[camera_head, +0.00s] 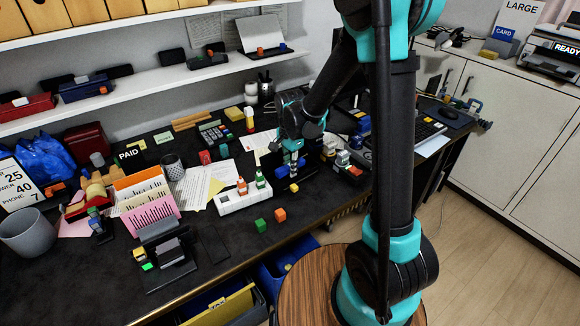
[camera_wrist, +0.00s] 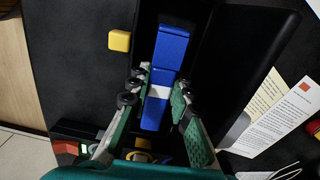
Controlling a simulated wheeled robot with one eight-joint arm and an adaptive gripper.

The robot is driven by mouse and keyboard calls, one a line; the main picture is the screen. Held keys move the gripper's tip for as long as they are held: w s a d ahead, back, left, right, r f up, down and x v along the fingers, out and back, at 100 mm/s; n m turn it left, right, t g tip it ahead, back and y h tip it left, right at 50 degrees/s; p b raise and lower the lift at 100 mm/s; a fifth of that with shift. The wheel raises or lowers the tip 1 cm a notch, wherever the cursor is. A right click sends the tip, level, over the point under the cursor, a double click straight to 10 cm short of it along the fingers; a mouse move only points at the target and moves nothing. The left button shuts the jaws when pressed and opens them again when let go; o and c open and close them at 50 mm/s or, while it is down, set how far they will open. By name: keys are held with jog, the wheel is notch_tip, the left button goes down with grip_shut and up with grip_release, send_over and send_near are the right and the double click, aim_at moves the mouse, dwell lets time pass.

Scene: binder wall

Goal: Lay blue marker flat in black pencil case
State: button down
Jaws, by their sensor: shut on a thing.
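The blue marker (camera_wrist: 173,48), with a white band around its middle, lies lengthwise between my fingers in the wrist view. My gripper (camera_wrist: 161,88) is shut on it near that band. The black pencil case (camera_wrist: 205,65) is open beneath and around the marker. The marker lines up roughly with the case's long side; I cannot tell whether it touches the case floor. In the head view my gripper (camera_head: 293,158) is low over the desk, with the blue of the marker (camera_head: 283,170) beside the fingertips. The case is hard to pick out there against the black desk.
A yellow block (camera_wrist: 119,40) lies just beside the case. White papers (camera_wrist: 285,120) lie on the other side.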

jog(key=c, duration=1.3)
grip_release()
notch_tip(320, 180, up, 12)
jog(key=s+d+f+n+t, duration=0.2)
jog(key=s+d+f+n, duration=0.2)
jog(key=s+d, duration=0.4)
jog(key=s+d+f+n+t, duration=0.2)
jog(key=s+d+f+n, duration=0.2)
jog(key=s+d, duration=0.5)
jog(key=shift+d+f+n, duration=0.2)
jog(key=shift+d+n, duration=0.6)
jog(key=shift+n, duration=0.4)
